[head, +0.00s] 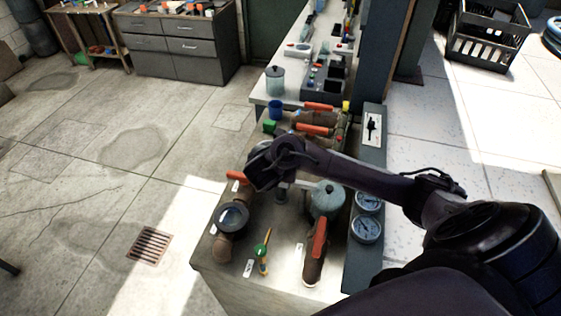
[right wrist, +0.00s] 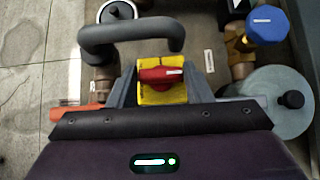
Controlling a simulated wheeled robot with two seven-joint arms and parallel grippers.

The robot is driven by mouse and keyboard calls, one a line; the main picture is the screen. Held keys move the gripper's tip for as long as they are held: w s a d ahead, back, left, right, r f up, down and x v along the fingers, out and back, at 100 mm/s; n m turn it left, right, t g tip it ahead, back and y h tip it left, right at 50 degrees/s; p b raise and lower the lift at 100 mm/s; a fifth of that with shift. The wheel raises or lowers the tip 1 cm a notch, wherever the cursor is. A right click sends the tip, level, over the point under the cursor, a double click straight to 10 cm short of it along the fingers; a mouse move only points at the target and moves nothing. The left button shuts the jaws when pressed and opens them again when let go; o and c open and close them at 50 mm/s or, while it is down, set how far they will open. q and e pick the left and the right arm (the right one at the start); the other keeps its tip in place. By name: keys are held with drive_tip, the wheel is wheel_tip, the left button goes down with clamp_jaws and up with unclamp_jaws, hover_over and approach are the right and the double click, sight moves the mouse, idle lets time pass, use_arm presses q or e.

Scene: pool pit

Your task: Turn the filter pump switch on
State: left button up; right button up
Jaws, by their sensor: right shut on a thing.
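The filter pump switch is a red knob (right wrist: 160,75) on a yellow plate (right wrist: 152,95), seen in the right wrist view. The knob lies roughly crosswise in the picture. My right gripper (right wrist: 161,88) has a grey finger on each side of the yellow plate and is shut on the switch. In the head view my right gripper (head: 268,170) reaches in from the right over the pump bench, and its dark body hides the switch there. My left gripper is not in view.
A grey looped handle (right wrist: 132,32) rises close beyond the fingers. A blue knob (right wrist: 265,24) and a round lid (right wrist: 268,100) stand to the right. On the bench are a red-handled valve (head: 319,238) and pressure gauges (head: 366,229). Open floor lies left.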

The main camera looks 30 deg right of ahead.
drive_tip(key=shift+w+d+r, duration=0.1)
drive_tip(key=shift+r, duration=0.1)
idle(0.3)
drive_tip(key=o, duration=0.7)
drive_tip(key=shift+c, duration=0.2)
drive_tip(key=o, duration=0.3)
drive_tip(key=shift+f, duration=0.15)
drive_tip(key=shift+s+a+r, duration=0.25)
drive_tip(key=shift+a, duration=0.25)
drive_tip(key=v, duration=0.6)
drive_tip(key=shift+s+r, duration=0.1)
drive_tip(key=shift+r, duration=0.3)
